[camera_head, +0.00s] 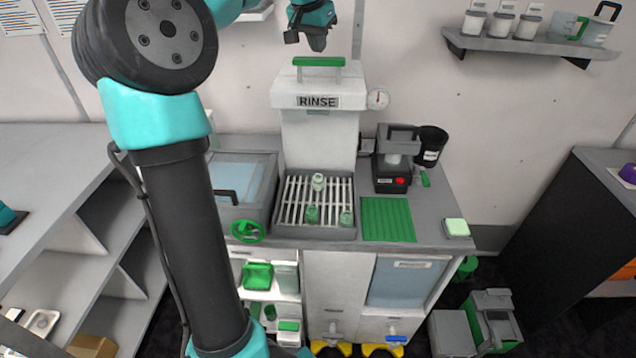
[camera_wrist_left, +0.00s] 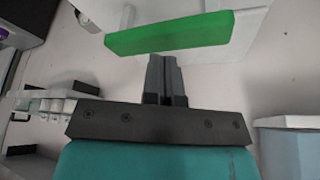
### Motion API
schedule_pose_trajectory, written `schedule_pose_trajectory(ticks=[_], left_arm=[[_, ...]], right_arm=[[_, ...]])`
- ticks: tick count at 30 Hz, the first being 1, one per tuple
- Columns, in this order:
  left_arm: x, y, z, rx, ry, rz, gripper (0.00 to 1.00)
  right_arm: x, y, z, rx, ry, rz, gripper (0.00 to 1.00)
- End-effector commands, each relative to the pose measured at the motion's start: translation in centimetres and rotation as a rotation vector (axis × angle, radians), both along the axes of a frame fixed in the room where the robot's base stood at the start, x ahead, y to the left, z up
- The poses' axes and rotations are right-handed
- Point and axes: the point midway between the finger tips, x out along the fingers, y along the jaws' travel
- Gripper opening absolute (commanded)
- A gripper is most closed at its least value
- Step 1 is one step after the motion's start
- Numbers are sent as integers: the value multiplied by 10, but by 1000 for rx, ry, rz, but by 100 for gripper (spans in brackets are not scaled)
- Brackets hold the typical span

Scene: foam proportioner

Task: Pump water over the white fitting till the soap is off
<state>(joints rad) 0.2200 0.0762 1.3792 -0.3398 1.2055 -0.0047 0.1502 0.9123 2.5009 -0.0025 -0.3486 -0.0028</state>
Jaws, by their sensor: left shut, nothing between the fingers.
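The white rinse unit (camera_head: 320,130) stands at the back of the counter with a green pump handle (camera_head: 318,61) on top. The handle also fills the upper middle of the left wrist view (camera_wrist_left: 168,34). My left gripper (camera_head: 317,46) is shut and empty, pointing down just above and behind the handle. Its closed fingers (camera_wrist_left: 163,60) appear close to the bar; I cannot tell whether they touch it. A pale fitting (camera_head: 318,182) stands at the back of the slatted rack (camera_head: 291,208) under the rinse unit. My right gripper is not in view.
A grey basin (camera_head: 240,185) lies left of the rack, with a green valve wheel (camera_head: 247,231). A green mat (camera_head: 388,219) and a dark grey device (camera_head: 396,162) are on the right. A shelf (camera_head: 530,42) hangs above right.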

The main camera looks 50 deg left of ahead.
Motion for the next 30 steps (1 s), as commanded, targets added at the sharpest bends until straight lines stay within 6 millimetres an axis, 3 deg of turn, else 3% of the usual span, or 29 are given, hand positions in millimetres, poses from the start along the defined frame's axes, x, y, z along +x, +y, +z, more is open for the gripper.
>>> schedule_pose_trajectory(ticks=[30], left_arm=[[0,0,-28,0,0,0,0]], right_arm=[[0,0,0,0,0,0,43]])
